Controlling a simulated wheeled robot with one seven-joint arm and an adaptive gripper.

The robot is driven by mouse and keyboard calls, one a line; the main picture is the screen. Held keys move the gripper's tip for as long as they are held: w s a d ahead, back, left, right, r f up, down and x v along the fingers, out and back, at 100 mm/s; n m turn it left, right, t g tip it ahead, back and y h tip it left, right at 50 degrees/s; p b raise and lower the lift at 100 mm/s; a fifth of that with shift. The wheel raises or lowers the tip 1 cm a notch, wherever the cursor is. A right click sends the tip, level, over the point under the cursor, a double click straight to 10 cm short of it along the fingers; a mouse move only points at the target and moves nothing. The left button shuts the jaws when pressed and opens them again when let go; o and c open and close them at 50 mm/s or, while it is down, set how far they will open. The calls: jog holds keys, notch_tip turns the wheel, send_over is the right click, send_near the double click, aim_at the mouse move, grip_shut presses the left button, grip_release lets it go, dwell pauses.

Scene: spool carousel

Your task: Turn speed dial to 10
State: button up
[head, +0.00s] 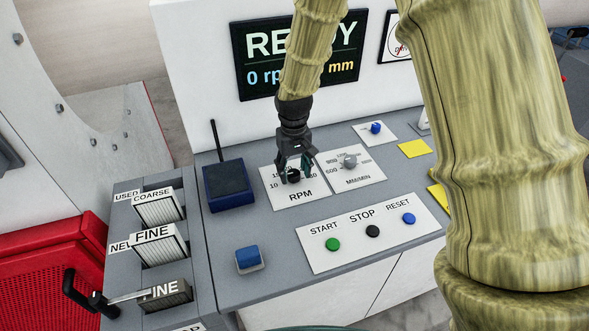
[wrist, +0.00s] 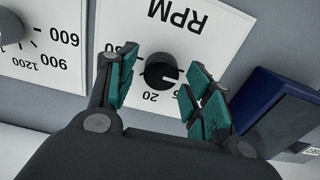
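The speed dial is a black knob on a white plate marked RPM (head: 300,195). In the wrist view the black knob (wrist: 161,71) sits between my open fingers, with the number 20 and part of another number showing beside it and a light pointer line on its edge. My gripper (head: 293,172) reaches down over the dial in the head view, and the fingers partly hide the knob there. In the wrist view my gripper (wrist: 160,88) is open, with teal pads on both sides of the knob and a visible gap to each.
A grey MM/MIN knob (head: 349,161) stands just right of the dial. A dark blue box with an antenna (head: 228,186) stands to the left. Green START (head: 333,244), black STOP (head: 373,231) and blue RESET (head: 408,218) buttons lie in front. The screen (head: 262,66) reads READY, 0 rpm.

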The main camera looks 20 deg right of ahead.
aim_at(294, 173)
dwell(0.3)
notch_tip(294, 173, up, 12)
dwell(0.6)
dwell(0.3)
